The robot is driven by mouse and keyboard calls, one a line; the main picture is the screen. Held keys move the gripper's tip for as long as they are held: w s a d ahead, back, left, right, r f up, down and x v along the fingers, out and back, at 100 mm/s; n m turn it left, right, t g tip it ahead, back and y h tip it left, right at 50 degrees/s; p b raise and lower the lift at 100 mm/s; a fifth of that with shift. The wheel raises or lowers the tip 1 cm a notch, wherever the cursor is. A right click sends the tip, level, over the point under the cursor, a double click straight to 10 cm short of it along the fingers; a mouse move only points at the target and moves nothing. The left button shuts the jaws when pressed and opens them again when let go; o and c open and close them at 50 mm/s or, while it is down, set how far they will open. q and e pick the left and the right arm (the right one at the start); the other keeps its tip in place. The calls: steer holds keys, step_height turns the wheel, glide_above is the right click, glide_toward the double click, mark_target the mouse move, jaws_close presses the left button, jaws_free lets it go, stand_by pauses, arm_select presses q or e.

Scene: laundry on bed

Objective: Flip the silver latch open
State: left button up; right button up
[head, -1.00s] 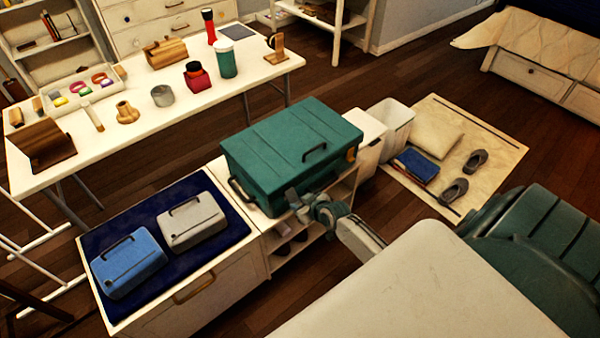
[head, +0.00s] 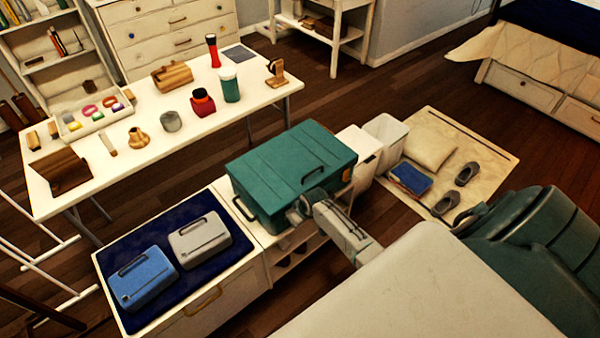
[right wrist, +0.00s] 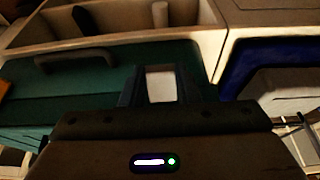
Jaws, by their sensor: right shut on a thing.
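A teal hard case (head: 285,170) stands shut on a low white cabinet in the head view. It has a black handle on its lid and another on its left end. My right gripper (head: 296,212) is at the case's front face, and its wrist hides that spot. In the right wrist view, the fingers of my right gripper (right wrist: 160,80) are around a small pale piece, the silver latch (right wrist: 160,86), in front of the teal surface. Whether the latch is raised cannot be told. My left gripper is not in view.
A blue case (head: 142,277) and a grey case (head: 200,240) lie on a dark blue cloth (head: 232,262) at left. An open shelf is below the teal case. A cluttered white table (head: 120,170) is at the back.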

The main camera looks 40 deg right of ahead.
steer(key=shift+w+r+g+p, duration=0.2)
steer(key=shift+r+g+p, duration=0.5)
steer(key=shift+g, duration=0.3)
steer(key=shift+f, duration=0.1)
steer(key=o, duration=1)
steer(key=r, duration=0.3)
steer(key=s+r, duration=0.1)
steer(key=r, duration=0.6)
steer(key=shift+s+r, duration=0.3)
steer(key=shift+f, duration=0.1)
